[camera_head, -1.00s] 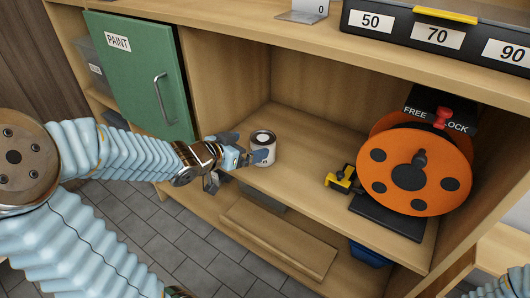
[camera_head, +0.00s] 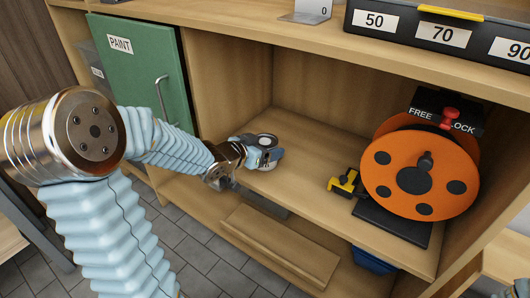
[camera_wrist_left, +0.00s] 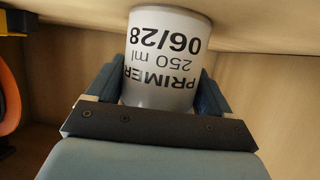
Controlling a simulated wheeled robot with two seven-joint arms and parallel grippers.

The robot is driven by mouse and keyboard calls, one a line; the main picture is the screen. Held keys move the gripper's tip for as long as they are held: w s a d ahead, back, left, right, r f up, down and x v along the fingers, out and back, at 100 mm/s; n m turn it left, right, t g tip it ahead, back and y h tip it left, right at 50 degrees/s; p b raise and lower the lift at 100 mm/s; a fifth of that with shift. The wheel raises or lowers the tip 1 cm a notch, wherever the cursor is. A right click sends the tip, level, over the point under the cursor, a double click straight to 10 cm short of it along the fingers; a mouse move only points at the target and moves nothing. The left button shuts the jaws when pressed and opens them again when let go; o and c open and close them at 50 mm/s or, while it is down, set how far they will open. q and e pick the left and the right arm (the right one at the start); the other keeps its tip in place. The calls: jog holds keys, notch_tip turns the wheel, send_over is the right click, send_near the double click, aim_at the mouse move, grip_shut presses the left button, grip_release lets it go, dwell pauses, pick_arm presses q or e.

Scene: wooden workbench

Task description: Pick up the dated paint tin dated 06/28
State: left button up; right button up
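The white paint tin (camera_head: 265,139) is on the shelf board in the open bay, mostly hidden behind my left gripper (camera_head: 265,152). In the left wrist view the tin (camera_wrist_left: 163,60) appears upside down and reads "PRIMER 250 ml 06/28". My left gripper (camera_wrist_left: 160,95) has one finger on each side of the tin, with no clear gap, so it looks shut on it. The tin seems to stand on the board. My right gripper is out of view; only a bit of that arm shows at the lower right.
An orange reel (camera_head: 420,172) with a "FREE LOCK" plate (camera_head: 446,112) and a yellow clamp (camera_head: 343,182) stand to the right. A green "PAINT" door (camera_head: 140,75) is at the left. A shelf with numbered bins (camera_head: 430,38) runs above. A lower board (camera_head: 280,245) lies below.

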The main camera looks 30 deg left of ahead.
pick_arm(q)
jog(key=c, duration=0.6)
jog(key=shift+r, duration=0.15)
jog(key=shift+c, duration=0.2)
